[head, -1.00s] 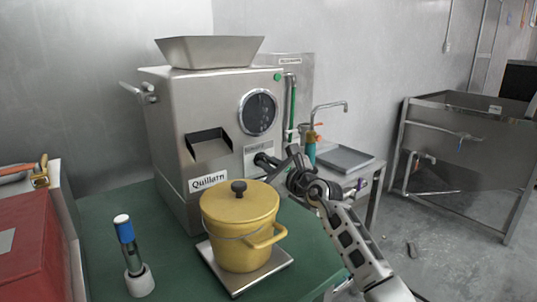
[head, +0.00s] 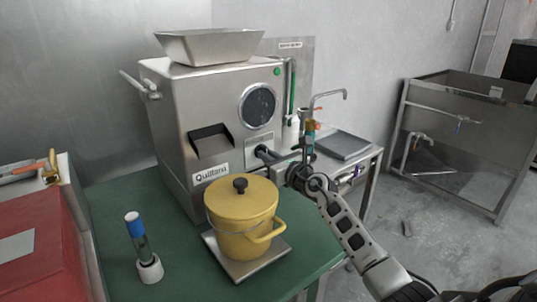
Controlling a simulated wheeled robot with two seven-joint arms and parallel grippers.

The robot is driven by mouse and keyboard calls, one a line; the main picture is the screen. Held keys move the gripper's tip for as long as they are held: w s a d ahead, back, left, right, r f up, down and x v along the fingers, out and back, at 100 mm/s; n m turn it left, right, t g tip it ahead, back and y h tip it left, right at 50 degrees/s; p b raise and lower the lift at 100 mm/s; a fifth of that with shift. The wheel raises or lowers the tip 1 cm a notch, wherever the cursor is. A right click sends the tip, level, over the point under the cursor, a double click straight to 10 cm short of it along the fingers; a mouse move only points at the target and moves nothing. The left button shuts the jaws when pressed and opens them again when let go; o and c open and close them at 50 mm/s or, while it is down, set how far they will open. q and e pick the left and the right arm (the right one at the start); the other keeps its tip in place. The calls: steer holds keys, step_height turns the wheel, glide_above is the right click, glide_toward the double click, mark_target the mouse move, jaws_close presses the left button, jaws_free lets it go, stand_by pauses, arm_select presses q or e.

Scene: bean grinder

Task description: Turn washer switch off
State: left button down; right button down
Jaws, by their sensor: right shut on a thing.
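The steel grinder (head: 225,115) labelled "Quillarn" stands on the green table. A dark knob-like switch (head: 264,152) sticks out low on the right of its front face, below the round dial. My right gripper (head: 284,160) is at this switch, coming from the right, and looks closed on it. The fingertips are small and partly blend with the dark switch. My left gripper is not in view.
A yellow lidded pot (head: 241,215) stands on a metal plate (head: 272,262) in front of the grinder, close below my right gripper. A red box (head: 35,235) is at the far left. A sink table (head: 345,145) stands behind my arm.

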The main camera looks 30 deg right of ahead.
steer(key=c, duration=1.5)
jaws_free()
steer(key=shift+s+d+p, duration=0.15)
steer(key=shift+s+d, duration=0.05)
steer(key=shift+s, duration=2.45)
steer(key=shift+s+d+p, duration=0.15)
steer(key=shift+s+d, duration=0.1)
steer(key=shift+s, duration=2.45)
steer(key=shift+s+d+p, duration=0.15)
steer(key=shift+s+d, duration=0.05)
steer(key=shift+s, duration=2.45)
